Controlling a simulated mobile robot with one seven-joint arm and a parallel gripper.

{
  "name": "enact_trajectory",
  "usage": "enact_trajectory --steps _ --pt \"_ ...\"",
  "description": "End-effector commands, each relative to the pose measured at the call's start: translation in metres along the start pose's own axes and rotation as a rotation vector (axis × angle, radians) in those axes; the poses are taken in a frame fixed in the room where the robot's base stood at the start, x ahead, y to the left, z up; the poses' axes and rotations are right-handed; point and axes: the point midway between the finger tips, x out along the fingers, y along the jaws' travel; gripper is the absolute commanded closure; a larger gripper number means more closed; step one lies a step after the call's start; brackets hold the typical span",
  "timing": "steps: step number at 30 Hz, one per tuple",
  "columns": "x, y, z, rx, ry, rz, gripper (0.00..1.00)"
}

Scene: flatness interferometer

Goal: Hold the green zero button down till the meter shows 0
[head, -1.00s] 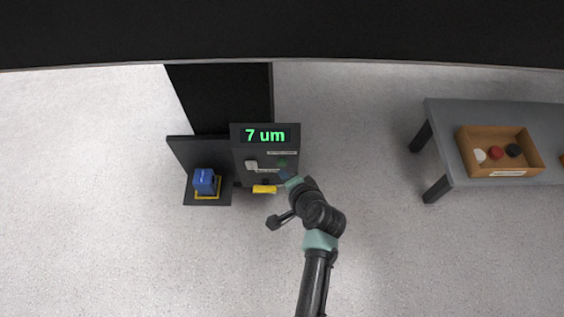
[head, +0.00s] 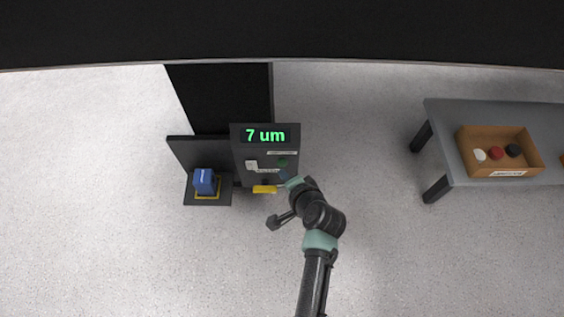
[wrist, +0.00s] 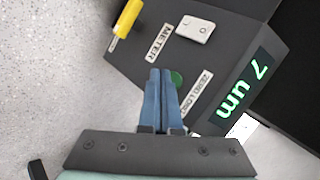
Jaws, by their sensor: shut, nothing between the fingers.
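The dark meter panel (head: 240,152) stands left of my arm. Its display (head: 265,135) reads "7 um" in green, and it also shows in the wrist view (wrist: 243,86). The green zero button (wrist: 177,77) is on the panel face beside a label that seems to read "ZERO".
A white rocker switch (wrist: 196,29) sits by the "METER" label. A yellow handle (head: 265,189) sticks out at the panel's lower edge. A blue block (head: 204,181) rests in a yellow frame at left. A grey table (head: 440,140) with a brown tray (head: 531,152) stands at right.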

Motion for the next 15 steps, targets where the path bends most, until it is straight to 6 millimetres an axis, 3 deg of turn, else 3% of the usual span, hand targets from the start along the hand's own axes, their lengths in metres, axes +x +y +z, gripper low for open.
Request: enact_trajectory --steps 15 --pt "0.0044 -0.0039 -0.0036 -0.001 0.001 -0.001 1.00"
